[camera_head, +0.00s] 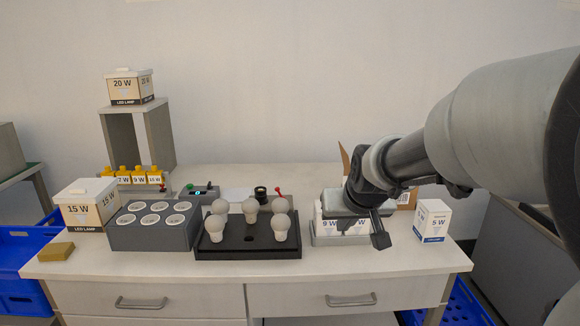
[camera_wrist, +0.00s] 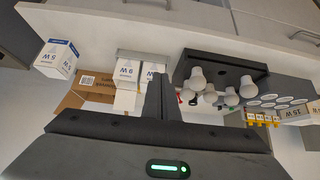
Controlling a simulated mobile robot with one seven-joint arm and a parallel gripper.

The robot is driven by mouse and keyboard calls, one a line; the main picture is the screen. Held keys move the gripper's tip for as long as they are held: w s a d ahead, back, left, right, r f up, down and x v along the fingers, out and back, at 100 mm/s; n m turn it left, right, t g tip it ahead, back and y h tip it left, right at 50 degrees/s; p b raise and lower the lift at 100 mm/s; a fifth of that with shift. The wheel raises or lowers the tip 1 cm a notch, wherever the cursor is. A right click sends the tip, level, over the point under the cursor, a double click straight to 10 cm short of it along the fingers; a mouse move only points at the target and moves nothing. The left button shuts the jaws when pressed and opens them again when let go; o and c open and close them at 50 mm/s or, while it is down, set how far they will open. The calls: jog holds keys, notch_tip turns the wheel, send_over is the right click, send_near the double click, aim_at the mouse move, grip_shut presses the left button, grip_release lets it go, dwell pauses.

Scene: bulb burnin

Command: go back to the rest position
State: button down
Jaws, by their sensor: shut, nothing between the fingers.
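My gripper (camera_head: 380,238) hangs over the right part of the table, in front of a grey tray with 9 W boxes (camera_head: 345,225). Its fingers are shut and empty. In the wrist view the shut fingers (camera_wrist: 159,95) point toward the table, with a 9 W box (camera_wrist: 125,72) to their left. A black bulb tray (camera_head: 245,245) holds several white bulbs (camera_head: 281,224) left of my gripper and apart from it. The bulbs also show in the wrist view (camera_wrist: 248,88).
A 5 W box (camera_head: 432,221) stands close to the right of my gripper. A grey socket block (camera_head: 150,232), a 15 W box (camera_head: 87,204) and a tan block (camera_head: 56,251) are at left. A 20 W box (camera_head: 130,86) sits on a raised stand (camera_head: 158,135). The front strip is clear.

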jog(key=s+r+g+p, duration=0.1)
jog(key=s+r+g, duration=0.15)
jog(key=s, duration=2.35)
notch_tip(320, 180, up, 21)
jog(key=p, duration=2)
jog(key=shift+w+a+p, duration=0.15)
jog(key=shift+w+p, duration=0.25)
jog(key=shift+f, duration=0.1)
